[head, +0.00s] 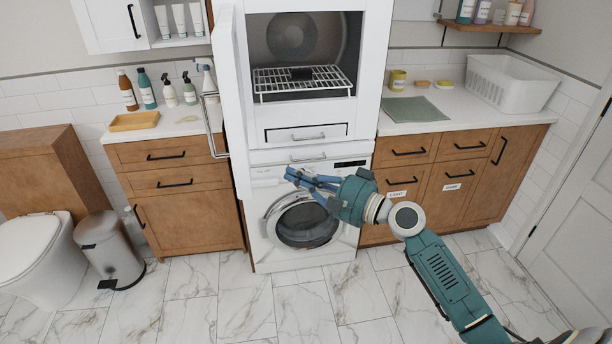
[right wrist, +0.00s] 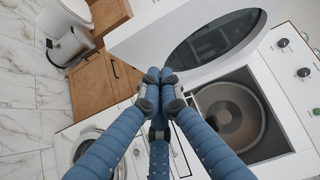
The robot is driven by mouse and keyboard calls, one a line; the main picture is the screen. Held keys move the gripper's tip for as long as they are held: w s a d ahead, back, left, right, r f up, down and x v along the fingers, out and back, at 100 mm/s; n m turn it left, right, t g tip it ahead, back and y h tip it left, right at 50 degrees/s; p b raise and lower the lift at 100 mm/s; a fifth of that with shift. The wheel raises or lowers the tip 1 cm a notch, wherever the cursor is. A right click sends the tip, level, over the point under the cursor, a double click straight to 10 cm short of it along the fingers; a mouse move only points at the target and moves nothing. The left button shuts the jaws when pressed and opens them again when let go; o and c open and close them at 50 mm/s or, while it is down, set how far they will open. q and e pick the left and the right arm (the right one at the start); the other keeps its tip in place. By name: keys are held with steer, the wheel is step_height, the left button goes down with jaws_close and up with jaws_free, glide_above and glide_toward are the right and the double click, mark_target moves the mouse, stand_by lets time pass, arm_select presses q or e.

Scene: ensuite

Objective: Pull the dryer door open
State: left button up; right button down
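The dryer is the upper machine of a white stack, with its dark drum (head: 303,38) and a wire rack (head: 303,80) exposed. Its white door (head: 238,110) stands wide open, swung out on the left and seen nearly edge-on, with a long metal handle (head: 212,125) on its outer side. The right wrist view shows the door's dark oval window (right wrist: 215,35) and the open drum (right wrist: 232,115). My right gripper (head: 290,175) is in front of the stack, below the dryer opening. In the wrist view its fingertips (right wrist: 160,80) meet with nothing visible between them. My left gripper is out of view.
Below the dryer is a washing machine (head: 265,235) with its round door shut. Wooden cabinets (head: 175,200) with counters flank the stack. A pedal bin (head: 105,245) and toilet (head: 35,260) are at the left, a white basket (head: 510,85) at the right. The marble floor in front is clear.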

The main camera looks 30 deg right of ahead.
steer(key=w+a+p, duration=0.3)
steer(key=w+a, duration=0.1)
steer(key=a, duration=0.2)
steer(key=shift+w, duration=0.4)
